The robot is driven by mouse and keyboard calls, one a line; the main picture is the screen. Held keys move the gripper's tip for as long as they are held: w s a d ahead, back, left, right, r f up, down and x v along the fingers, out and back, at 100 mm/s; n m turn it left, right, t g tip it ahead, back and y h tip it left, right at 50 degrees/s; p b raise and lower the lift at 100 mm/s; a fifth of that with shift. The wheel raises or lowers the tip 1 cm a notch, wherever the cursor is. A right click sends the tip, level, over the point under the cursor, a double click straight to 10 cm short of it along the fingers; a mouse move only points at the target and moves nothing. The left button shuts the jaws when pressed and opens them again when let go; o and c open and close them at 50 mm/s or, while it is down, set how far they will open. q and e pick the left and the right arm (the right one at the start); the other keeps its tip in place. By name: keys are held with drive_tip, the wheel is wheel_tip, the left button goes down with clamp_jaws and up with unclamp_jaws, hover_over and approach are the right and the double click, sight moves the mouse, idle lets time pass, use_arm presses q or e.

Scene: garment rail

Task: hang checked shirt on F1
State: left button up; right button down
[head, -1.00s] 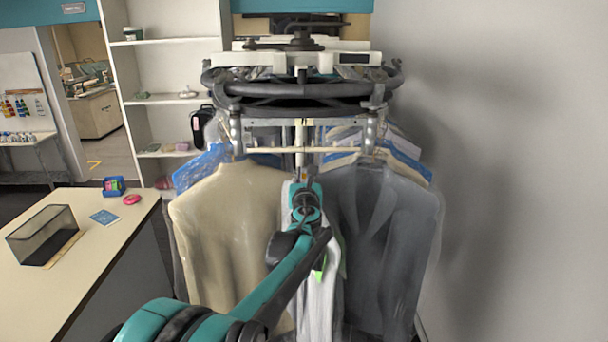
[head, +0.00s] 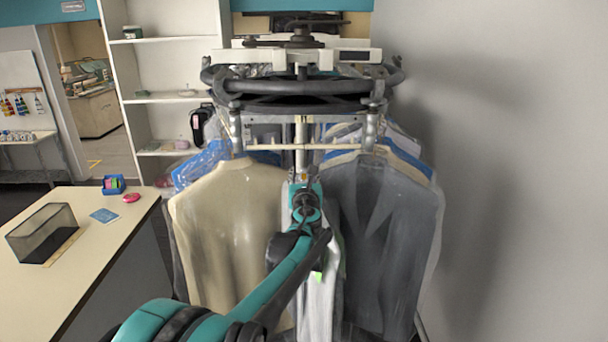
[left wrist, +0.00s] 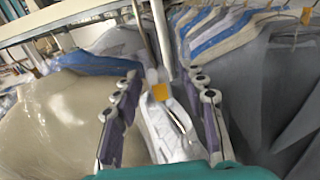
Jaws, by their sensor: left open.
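My left gripper (head: 306,192) reaches into the gap between a beige garment (head: 225,225) and a dark grey garment (head: 375,240) on the rail. In the left wrist view, its two fingers (left wrist: 164,76) stand apart. A pale grey-white garment with a faint pattern (left wrist: 163,128), perhaps the checked shirt, hangs in the gap behind the fingers. An orange tag (left wrist: 159,92) shows at its top. The garment's lower part (head: 317,305) shows below my arm in the head view. Its hanger hook is unclear. I cannot see whether the fingers touch it. My right gripper is not in view.
The rail's front bar (head: 308,147) crosses above the garments, with more clothes on blue and pale hangers behind. A dark round frame (head: 300,88) stands over it. A table (head: 110,245) with a mesh box (head: 42,235) is at left. A wall closes the right side.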

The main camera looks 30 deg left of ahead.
use_arm(q)
drive_tip(key=v, duration=1.1)
drive_tip(key=shift+s+d, duration=0.15)
drive_tip(key=shift+s, duration=0.2)
drive_tip(key=shift+o, duration=1.1)
drive_tip(key=p+v, duration=0.5)
drive_tip(key=v, duration=0.8)
